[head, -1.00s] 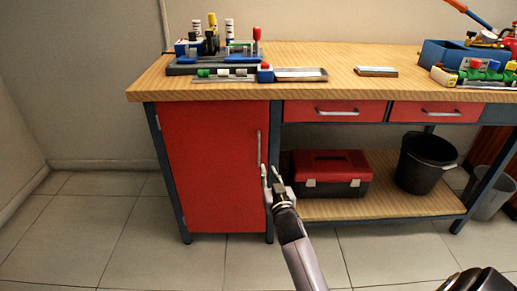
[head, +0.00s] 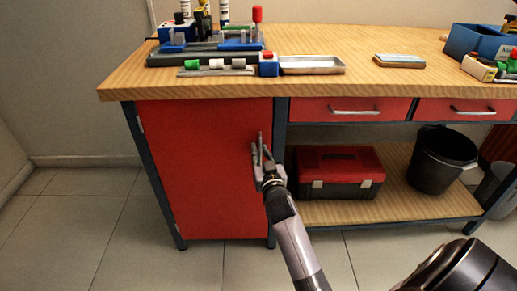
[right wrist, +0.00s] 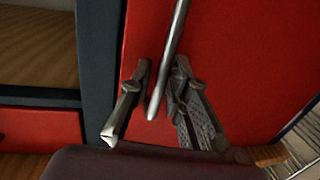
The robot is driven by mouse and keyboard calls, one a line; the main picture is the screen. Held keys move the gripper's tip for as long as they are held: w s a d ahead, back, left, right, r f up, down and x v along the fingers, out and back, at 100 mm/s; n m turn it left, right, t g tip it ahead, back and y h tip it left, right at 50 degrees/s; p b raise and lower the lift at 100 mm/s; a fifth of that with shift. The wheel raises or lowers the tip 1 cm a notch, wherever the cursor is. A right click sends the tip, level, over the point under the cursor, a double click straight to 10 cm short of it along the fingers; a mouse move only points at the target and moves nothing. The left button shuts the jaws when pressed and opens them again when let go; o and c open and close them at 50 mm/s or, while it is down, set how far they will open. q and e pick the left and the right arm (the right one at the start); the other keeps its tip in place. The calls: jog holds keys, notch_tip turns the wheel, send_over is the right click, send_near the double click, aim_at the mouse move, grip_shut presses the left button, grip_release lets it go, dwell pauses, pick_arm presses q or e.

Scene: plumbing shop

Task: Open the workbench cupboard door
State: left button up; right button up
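The red cupboard door (head: 198,165) is closed under the left end of the workbench (head: 262,92). Its vertical metal handle (head: 260,146) is near the door's right edge and also shows in the right wrist view (right wrist: 172,50). My right gripper (head: 259,160) is in front of the door at the handle. In the right wrist view my right gripper (right wrist: 155,90) is open, with one finger on each side of the handle's end. I cannot tell whether either finger touches it. My left gripper is not in view.
Two red drawers with handles (head: 355,110) are right of the cupboard. A red toolbox (head: 338,172) and a black bucket (head: 440,160) stand on the lower shelf (head: 400,208). Fittings and trays (head: 312,66) lie on the benchtop. The floor (head: 70,225) left of the cupboard is clear.

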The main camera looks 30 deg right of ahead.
jog(key=shift+r, duration=0.1)
grip_shut()
dwell(0.8)
